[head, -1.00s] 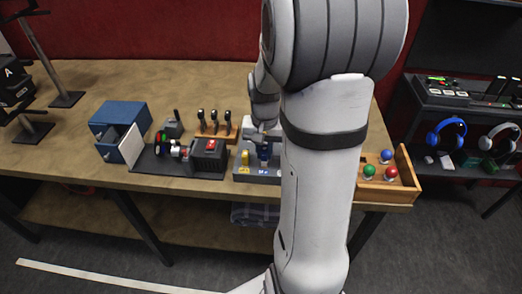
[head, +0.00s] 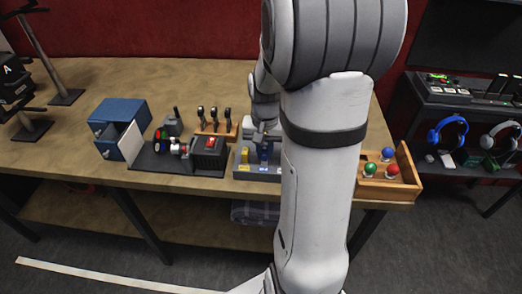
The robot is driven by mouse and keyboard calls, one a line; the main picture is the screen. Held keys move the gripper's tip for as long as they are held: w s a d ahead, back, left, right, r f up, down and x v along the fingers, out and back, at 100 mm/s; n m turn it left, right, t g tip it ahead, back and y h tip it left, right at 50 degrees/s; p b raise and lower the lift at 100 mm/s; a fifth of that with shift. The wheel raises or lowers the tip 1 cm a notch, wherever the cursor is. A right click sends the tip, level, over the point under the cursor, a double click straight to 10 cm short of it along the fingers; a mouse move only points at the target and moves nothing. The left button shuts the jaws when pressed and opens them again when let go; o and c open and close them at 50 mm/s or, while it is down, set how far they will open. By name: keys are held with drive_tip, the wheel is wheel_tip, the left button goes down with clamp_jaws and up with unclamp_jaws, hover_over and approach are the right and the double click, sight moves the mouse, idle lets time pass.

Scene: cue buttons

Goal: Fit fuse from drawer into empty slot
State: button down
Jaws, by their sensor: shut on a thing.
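My gripper (head: 263,140) is small in the head view, at the grey fuse block (head: 240,174) near the front edge of the bench. It is shut on a blue fuse (head: 264,153), which is upright at the block. I cannot tell whether the fuse is seated in a slot or just above it. A yellow fuse (head: 245,156) stands in the block to the left. My own arm hides the block's right part. The blue drawer cabinet (head: 122,112) stands at the left of the bench with a drawer pulled out; the inside of the drawer is hard to see.
Left of the block is a dark panel (head: 150,164) with coloured parts and a black box with a red switch (head: 210,143). A wooden rack (head: 215,133) with several upright tools stands behind. A wooden tray (head: 405,190) with coloured balls is on the right. The back of the bench is clear.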

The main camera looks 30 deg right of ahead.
sight(265, 149)
drive_tip(key=shift+f+b, duration=0.3)
drive_tip(key=shift+f, duration=0.2)
drive_tip(key=c, duration=1.3)
unclamp_jaws()
drive_tip(key=shift+o, duration=0.8)
drive_tip(key=shift+s+r+p, duration=0.1)
drive_tip(key=shift+r+p, duration=2.5)
drive_tip(key=shift+r, duration=0.95)
